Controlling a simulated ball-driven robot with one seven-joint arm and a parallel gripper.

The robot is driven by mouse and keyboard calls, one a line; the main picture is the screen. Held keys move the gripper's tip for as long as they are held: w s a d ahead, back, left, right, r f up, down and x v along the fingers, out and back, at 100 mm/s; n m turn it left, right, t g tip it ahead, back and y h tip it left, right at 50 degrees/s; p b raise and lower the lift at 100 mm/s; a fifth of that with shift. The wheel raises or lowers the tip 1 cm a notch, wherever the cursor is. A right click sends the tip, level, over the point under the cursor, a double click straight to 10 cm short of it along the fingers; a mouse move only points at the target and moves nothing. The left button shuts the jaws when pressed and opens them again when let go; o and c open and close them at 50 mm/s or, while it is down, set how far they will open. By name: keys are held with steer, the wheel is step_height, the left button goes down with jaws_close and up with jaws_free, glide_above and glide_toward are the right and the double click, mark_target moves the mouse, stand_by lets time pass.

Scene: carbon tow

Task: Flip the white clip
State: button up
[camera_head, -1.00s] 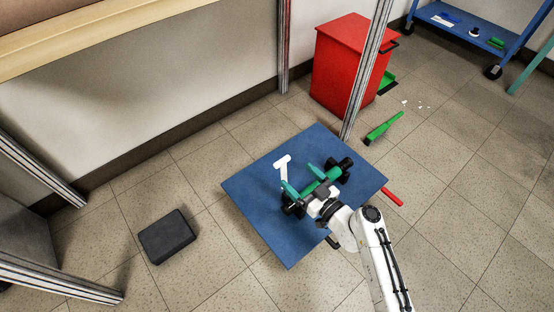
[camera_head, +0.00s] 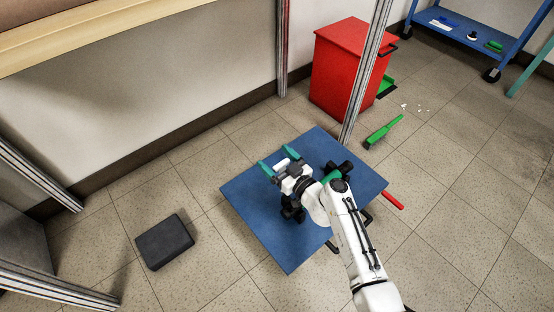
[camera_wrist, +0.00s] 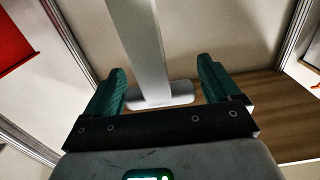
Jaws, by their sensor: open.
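The white clip (camera_head: 282,163) is a pale T-shaped piece over the blue board (camera_head: 250,220). In the wrist view the clip (camera_wrist: 150,60) shows as a long flat bar with a wider crosspiece, lying between the fingers. My gripper (camera_head: 278,161) is open, with one teal finger on each side of the clip. In the wrist view my gripper (camera_wrist: 160,80) shows gaps between both fingers and the bar. The crosspiece lies close to the fingers; I cannot tell whether it touches one. My gripper and arm hide part of the teal and black fixture (camera_head: 334,175) on the board.
A red bin (camera_head: 345,65) and a metal post (camera_head: 365,75) stand behind the board. A green brush (camera_head: 383,132) and a red-handled tool (camera_head: 393,200) lie at right. A black box (camera_head: 165,242) sits at left. The floor between box and board is clear.

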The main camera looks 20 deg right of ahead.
steer(key=shift+c, duration=0.4)
steer(key=c, duration=1.4)
steer(key=shift+o, duration=0.2)
